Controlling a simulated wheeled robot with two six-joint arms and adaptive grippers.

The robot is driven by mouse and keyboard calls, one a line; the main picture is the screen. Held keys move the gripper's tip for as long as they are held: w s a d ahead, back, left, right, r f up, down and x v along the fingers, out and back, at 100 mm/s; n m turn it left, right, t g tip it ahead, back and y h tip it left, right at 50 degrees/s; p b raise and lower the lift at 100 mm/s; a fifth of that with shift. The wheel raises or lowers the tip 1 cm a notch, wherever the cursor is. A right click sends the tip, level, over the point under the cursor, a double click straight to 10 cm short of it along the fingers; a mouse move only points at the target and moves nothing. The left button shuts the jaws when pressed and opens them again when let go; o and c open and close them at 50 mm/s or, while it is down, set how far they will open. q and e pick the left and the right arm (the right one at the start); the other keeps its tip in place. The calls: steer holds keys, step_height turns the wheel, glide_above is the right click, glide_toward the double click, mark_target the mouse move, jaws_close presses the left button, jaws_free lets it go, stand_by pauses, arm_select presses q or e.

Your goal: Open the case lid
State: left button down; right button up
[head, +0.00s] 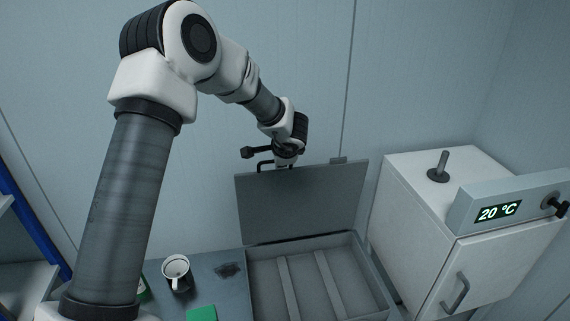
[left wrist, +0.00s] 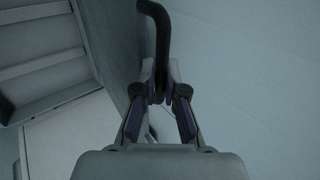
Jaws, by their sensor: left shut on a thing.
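The grey case (head: 372,287) sits on the bench with its lid (head: 302,203) raised to a steep, near-upright angle. The inside of the case shows, with two long ribs on its floor. My left gripper (head: 268,166) is at the lid's upper edge, partly hidden by my own wrist. In the left wrist view the gripper (left wrist: 158,97) has its fingers closed on a dark curved handle (left wrist: 156,20). Part of the handle (head: 262,167) also shows at the lid's top left in the head view. My right gripper is not in view.
A white cabinet (head: 420,213) with a 20 °C display (head: 499,212) stands close to the right of the case. A mug (head: 177,274) and a green block (head: 202,314) are on the bench to the left. The wall is close behind the lid.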

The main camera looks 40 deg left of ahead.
arm_select(q)
steer(key=shift+s+f, duration=0.1)
steer(key=c, duration=1.2)
jaws_free()
steer(key=v, duration=1.1)
steer(key=shift+d+r, duration=0.2)
steer(key=shift+r, duration=0.15)
steer(key=shift+s, duration=0.1)
